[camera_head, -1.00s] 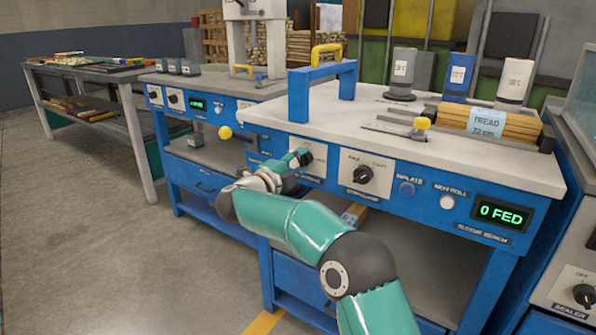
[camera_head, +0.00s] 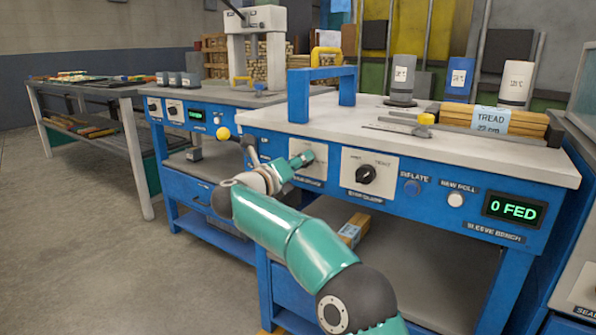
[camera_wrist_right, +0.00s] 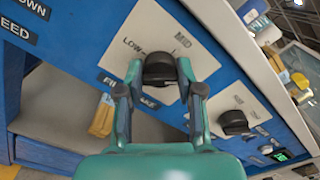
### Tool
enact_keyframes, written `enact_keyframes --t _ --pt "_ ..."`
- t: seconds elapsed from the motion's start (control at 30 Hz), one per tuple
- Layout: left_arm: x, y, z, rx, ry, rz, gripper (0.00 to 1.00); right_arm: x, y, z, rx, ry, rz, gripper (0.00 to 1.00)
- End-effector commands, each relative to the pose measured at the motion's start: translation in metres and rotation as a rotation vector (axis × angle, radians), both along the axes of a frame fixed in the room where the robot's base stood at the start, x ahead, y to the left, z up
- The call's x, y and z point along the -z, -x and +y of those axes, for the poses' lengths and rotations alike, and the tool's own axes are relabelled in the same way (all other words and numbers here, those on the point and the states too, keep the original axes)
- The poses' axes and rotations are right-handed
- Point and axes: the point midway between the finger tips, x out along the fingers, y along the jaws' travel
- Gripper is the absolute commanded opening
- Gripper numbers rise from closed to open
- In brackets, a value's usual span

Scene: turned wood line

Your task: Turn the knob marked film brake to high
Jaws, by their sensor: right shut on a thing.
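The film brake knob (camera_wrist_right: 160,68) is black and sits on a pale plate on the blue bench front. In the right wrist view the plate shows LOW and MID; a high mark is not visible, and the name label below is partly covered by a finger. My right gripper (camera_wrist_right: 160,80) is shut on this knob, one finger on each side. I cannot tell the pointer's exact setting. In the head view my right gripper (camera_head: 302,160) is at the plate (camera_head: 318,171) and hides most of the knob. My left gripper is not in view.
A second black knob (camera_head: 366,174) is just right on the same panel. Further right are the inflate button (camera_head: 412,187), the new roll button (camera_head: 456,200) and a display (camera_head: 513,211) reading 0 FED. A blue arch (camera_head: 298,95) and rolls (camera_head: 403,80) stand on the bench.

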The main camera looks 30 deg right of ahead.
Motion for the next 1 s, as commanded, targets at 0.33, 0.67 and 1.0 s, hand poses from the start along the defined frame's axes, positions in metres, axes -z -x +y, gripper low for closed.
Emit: enact_keyframes --t 0.33,0.67,1.0 --pt "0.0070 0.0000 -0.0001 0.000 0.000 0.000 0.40 0.0058 0.0016 -0.0022 0.010 -0.134 -0.295 0.02" --pt "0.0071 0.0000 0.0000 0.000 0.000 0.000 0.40 0.0055 0.0020 -0.0023 0.010 -0.235 -0.541 0.02" --pt "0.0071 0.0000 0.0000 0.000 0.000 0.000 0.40 0.0056 0.0022 -0.0024 0.010 -0.287 -0.670 0.02"
